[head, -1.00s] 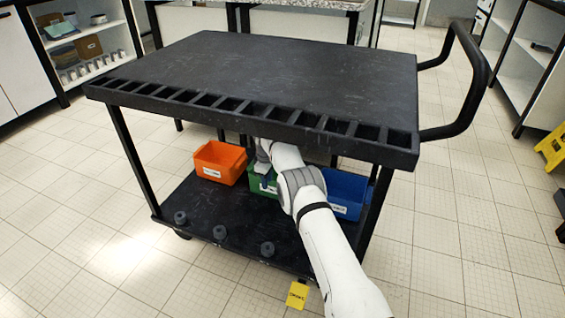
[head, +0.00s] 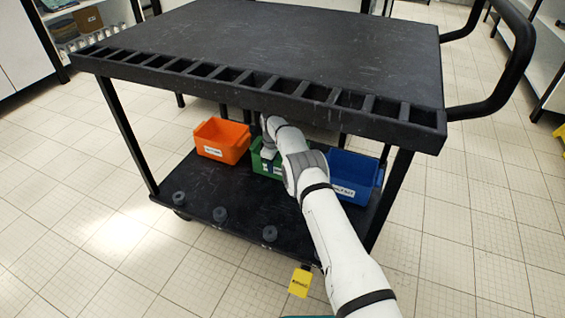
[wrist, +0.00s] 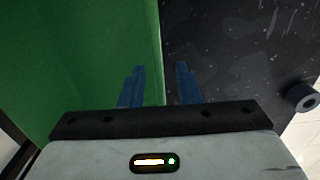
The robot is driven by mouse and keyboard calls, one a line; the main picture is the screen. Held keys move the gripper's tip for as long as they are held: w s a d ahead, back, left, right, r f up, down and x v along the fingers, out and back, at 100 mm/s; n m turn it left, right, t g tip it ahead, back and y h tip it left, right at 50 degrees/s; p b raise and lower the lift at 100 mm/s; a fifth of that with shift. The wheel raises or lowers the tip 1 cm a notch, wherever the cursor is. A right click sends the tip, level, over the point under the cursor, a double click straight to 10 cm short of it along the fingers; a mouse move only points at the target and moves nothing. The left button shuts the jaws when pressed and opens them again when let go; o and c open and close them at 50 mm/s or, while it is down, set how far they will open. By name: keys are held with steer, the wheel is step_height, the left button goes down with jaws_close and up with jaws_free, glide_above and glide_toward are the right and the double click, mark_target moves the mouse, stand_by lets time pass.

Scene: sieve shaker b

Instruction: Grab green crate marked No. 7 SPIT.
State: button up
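The green crate (head: 258,160) stands on the cart's lower shelf, between an orange crate and a blue crate. My arm hides much of it, and only a scrap of its white label shows, too small to read. In the wrist view the green crate (wrist: 75,60) fills the left side, with its wall edge running down the middle. My gripper (wrist: 161,72) is open, its blue fingers apart. The left finger shows over the green and the right one over the dark shelf, with the edge between them. I cannot tell whether they touch the wall.
The orange crate (head: 221,141) stands left and the blue crate (head: 355,173) right. The black cart top (head: 270,45) overhangs the lower shelf (head: 190,175).

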steer(key=shift+r, duration=0.1)
steer(key=shift+s, duration=0.1)
jaws_close()
stand_by(0.4)
